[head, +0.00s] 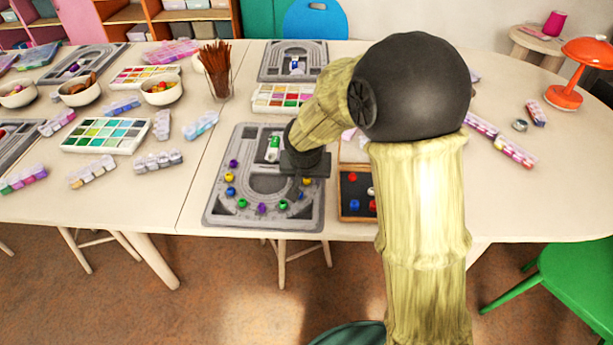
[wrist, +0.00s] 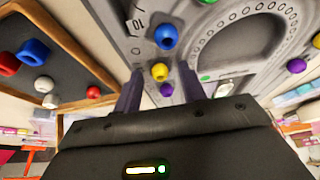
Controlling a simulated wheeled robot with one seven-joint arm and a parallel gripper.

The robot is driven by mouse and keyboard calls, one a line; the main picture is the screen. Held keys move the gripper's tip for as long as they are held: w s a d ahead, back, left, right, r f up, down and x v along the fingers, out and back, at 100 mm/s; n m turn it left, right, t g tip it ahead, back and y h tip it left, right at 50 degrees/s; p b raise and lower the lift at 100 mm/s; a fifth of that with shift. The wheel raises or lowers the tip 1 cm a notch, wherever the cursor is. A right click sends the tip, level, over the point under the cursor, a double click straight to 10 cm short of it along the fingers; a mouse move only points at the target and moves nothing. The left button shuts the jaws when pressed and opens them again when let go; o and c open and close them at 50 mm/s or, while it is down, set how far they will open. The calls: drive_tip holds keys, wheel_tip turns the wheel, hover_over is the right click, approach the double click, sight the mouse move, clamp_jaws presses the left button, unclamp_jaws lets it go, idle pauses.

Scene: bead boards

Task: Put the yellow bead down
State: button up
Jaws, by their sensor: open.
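The yellow bead (wrist: 160,71) is on the grey bead board (wrist: 118,40), between the two fingers of my gripper (wrist: 160,84) in the wrist view. My gripper is open, with a finger on each side of the bead; I cannot tell whether either touches it. In the head view a yellow bead (head: 307,181) shows at the right of the board (head: 215,212), beside my gripper (head: 297,189). A blue bead (wrist: 165,36) is close to the yellow one in the wrist view, and a purple bead (wrist: 166,89) shows on its other side.
A wood-framed dark tray (head: 343,208) with red, blue and white beads stands right of the board. More beads curve along the board's groove, including a green one (head: 242,203). A cup of brown sticks (head: 218,85) stands behind left.

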drive_tip(key=shift+r+p, duration=0.3)
drive_tip(key=shift+r, duration=0.25)
drive_tip(key=p+v, duration=0.2)
drive_tip(key=v, duration=0.9)
drive_tip(key=shift+s, duration=0.15)
drive_tip(key=shift+r, duration=0.15)
drive_tip(key=s+d+f+g, duration=0.1)
drive_tip(key=s+d+f, duration=0.2)
drive_tip(key=s+d, duration=0.3)
drive_tip(key=s+d+f+g, duration=0.1)
drive_tip(key=s+d+f, duration=0.3)
drive_tip(key=s+d, duration=0.3)
drive_tip(key=d, duration=0.2)
drive_tip(key=shift+s+d+n, duration=0.15)
drive_tip(key=shift+d+n, duration=0.25)
